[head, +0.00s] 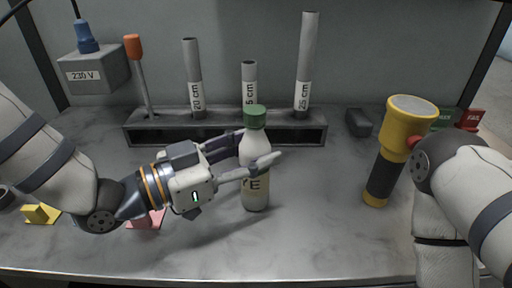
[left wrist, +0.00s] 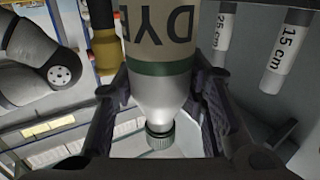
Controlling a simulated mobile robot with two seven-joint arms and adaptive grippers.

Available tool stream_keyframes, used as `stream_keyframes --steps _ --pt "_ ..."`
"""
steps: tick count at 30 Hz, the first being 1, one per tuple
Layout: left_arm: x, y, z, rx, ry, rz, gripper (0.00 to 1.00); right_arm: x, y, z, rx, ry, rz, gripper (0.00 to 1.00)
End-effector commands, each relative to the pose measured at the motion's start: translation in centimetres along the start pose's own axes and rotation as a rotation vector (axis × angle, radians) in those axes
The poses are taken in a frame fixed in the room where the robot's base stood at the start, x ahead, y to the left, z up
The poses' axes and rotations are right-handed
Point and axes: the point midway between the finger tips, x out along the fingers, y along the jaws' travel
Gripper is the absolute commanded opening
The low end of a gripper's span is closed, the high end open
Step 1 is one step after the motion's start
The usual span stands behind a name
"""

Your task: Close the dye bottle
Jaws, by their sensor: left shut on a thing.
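The dye bottle (head: 255,187) is white with a beige label and stands upright on the grey bench near the middle. A green cap (head: 254,117) sits on top of its neck. My left gripper (head: 258,148) reaches in from the left and is shut on the bottle's upper body, one finger on each side. In the left wrist view the bottle (left wrist: 165,90) shows upside down between the finger pads, with the green cap (left wrist: 160,136) at its neck. How tightly the cap sits cannot be told. My right arm enters at the right; its gripper is out of view.
A dark rack (head: 225,133) with several grey tubes and an orange-handled tool (head: 133,47) stands behind the bottle. A yellow and black flashlight (head: 393,150) stands right of it. Yellow (head: 41,214) and pink (head: 148,219) pieces lie at front left. The front middle is clear.

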Motion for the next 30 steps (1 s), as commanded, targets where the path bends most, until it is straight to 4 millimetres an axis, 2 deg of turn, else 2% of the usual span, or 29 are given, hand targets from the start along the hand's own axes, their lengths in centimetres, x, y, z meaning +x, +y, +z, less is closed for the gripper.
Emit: stream_keyframes --steps 4,5,6,7,21,26,30 --pt "0.0 0.0 0.2 0.001 0.002 -0.001 0.0 0.0 0.0 -0.1 0.0 0.001 0.0 0.47" --pt "0.0 0.0 0.1 0.002 0.001 -0.001 0.46 0.0 0.0 -0.1 0.0 0.002 0.0 0.47" --pt "0.0 0.0 0.1 0.002 0.002 -0.001 0.55 0.0 0.0 -0.1 0.0 0.002 0.0 0.47" --pt "0.0 0.0 0.1 0.002 0.002 -0.001 0.59 0.0 0.0 -0.1 0.0 0.002 0.0 0.47" --pt "0.0 0.0 -0.4 0.005 0.004 -0.001 0.59 -0.1 0.0 -0.2 0.0 0.006 0.0 0.47" --pt "-2.9 -0.1 -0.4 0.004 0.005 -0.005 0.59 -0.4 0.0 -0.4 0.0 0.016 -0.001 0.47" --pt "-6.4 -0.1 -0.5 0.004 0.006 -0.006 0.59 -0.9 0.0 -0.7 0.0 0.032 -0.001 0.47"
